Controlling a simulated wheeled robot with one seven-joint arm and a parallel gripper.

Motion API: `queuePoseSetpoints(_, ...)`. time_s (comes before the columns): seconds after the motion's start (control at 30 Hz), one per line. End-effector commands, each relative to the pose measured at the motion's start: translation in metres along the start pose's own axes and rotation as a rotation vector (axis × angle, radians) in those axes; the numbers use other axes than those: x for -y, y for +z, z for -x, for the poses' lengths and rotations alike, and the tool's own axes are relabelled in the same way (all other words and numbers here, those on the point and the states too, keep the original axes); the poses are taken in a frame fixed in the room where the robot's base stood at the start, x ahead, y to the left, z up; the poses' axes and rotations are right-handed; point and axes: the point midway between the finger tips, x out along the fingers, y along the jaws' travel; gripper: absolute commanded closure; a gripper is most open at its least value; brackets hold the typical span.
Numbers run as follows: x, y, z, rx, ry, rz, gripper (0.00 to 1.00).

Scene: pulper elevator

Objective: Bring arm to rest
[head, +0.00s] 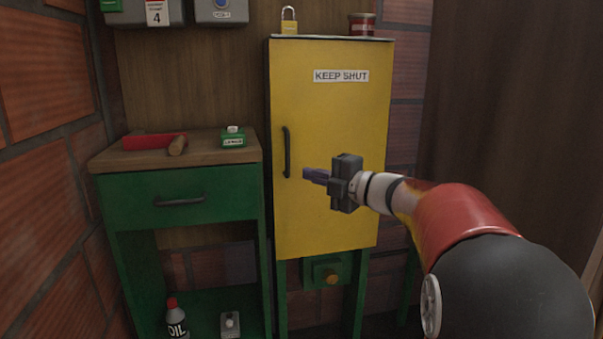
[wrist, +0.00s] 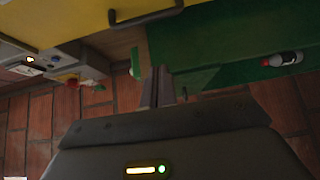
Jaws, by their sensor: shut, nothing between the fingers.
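My gripper (head: 309,175) is in front of the yellow cabinet (head: 333,120), to the right of its dark vertical handle (head: 287,152), and seems apart from it. Its fingers are together and empty, pointing left in the head view. The cabinet door looks closed and bears a "KEEP SHUT" label (head: 341,76). Its handle also shows at the top of the wrist view (wrist: 146,14).
A green bench (head: 180,202) with a drawer stands left of the cabinet, holding a red thing with a wooden handle (head: 155,141) and a small green box (head: 233,138). A padlock (head: 289,20) and a can (head: 362,23) sit on the cabinet. An oil bottle (head: 176,317) stands below. Brick walls bound the left.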

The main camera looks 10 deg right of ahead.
Motion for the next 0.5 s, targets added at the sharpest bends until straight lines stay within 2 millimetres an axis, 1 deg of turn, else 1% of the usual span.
queuePoseSetpoints(0.03, 0.000, -0.001, 0.010, 0.004, 0.000, 0.001, 1.00)
queuePoseSetpoints(0.13, 0.001, -0.002, 0.024, 0.002, -0.001, 0.000, 1.00)
queuePoseSetpoints(0.2, 0.000, -0.003, 0.031, 0.001, 0.000, 0.000, 1.00)
queuePoseSetpoints(0.33, -0.003, -0.004, 0.037, 0.022, 0.008, -0.010, 1.00)
queuePoseSetpoints(0.43, -0.017, -0.003, 0.039, 0.114, 0.043, -0.053, 1.00)
queuePoseSetpoints(0.5, -0.030, -0.001, 0.044, 0.228, 0.082, -0.120, 1.00)
